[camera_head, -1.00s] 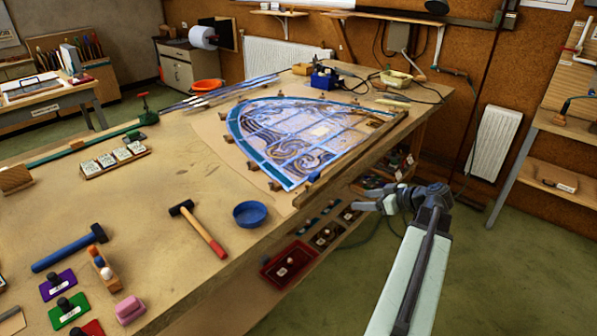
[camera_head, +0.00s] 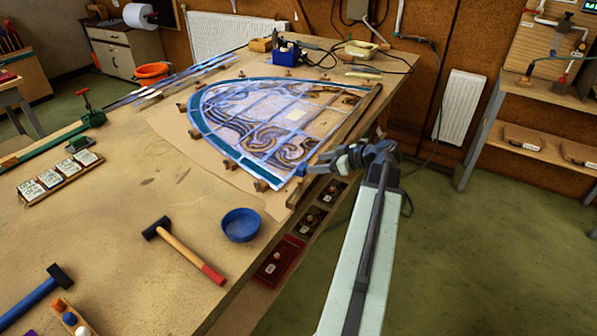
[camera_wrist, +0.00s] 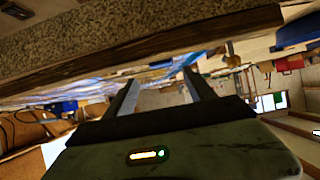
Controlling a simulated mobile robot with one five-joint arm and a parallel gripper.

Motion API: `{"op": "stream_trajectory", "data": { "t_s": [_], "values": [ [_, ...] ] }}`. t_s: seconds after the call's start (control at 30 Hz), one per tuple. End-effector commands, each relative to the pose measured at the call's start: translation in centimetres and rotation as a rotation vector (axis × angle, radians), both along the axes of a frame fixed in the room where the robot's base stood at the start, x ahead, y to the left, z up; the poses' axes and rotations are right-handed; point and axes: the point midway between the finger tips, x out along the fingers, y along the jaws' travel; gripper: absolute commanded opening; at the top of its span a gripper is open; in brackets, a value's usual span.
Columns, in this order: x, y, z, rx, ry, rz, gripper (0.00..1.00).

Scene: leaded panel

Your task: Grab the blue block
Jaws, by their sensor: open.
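A blue block-like box (camera_head: 286,52) sits at the far end of the bench, behind the leaded panel (camera_head: 275,120). A dark tool stands by it, and I cannot tell whether they are one piece. A blue patch in the wrist view (camera_wrist: 68,106) may be the same box. My gripper (camera_head: 322,165) is at the panel's near right corner by the wooden strip, well short of the box. Its two fingers (camera_wrist: 160,77) are apart, with nothing held between them in the wrist view.
A wooden strip (camera_head: 340,142) runs along the bench edge beside my gripper. A blue bowl (camera_head: 240,225) and a hammer (camera_head: 185,250) lie on the near bench. A yellowish tray (camera_head: 361,49) and cables are at the far end. Open floor (camera_head: 480,250) lies right.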

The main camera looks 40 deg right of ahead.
Motion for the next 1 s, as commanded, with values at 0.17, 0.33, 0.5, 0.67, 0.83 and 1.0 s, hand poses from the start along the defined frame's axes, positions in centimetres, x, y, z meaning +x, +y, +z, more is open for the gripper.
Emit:
{"op": "stream_trajectory", "data": {
  "t_s": [0.17, 0.33, 0.5, 0.67, 0.83, 1.0],
  "values": [
    [0.9, 0.4, -0.6, 0.0, 0.0, 0.004, 0.64],
    [2.6, 0.9, -2.4, -0.001, 0.0, 0.006, 0.64],
    [4.9, 1.5, -3.6, 0.0, 0.0, 0.007, 0.64],
    [5.0, 1.6, -3.3, 0.0, 0.0, 0.004, 0.64],
    [5.0, 1.6, -3.3, 0.001, 0.0, 0.005, 0.3],
    [5.0, 1.6, -3.3, 0.0, 0.0, 0.006, 0.0]
  ]
}}
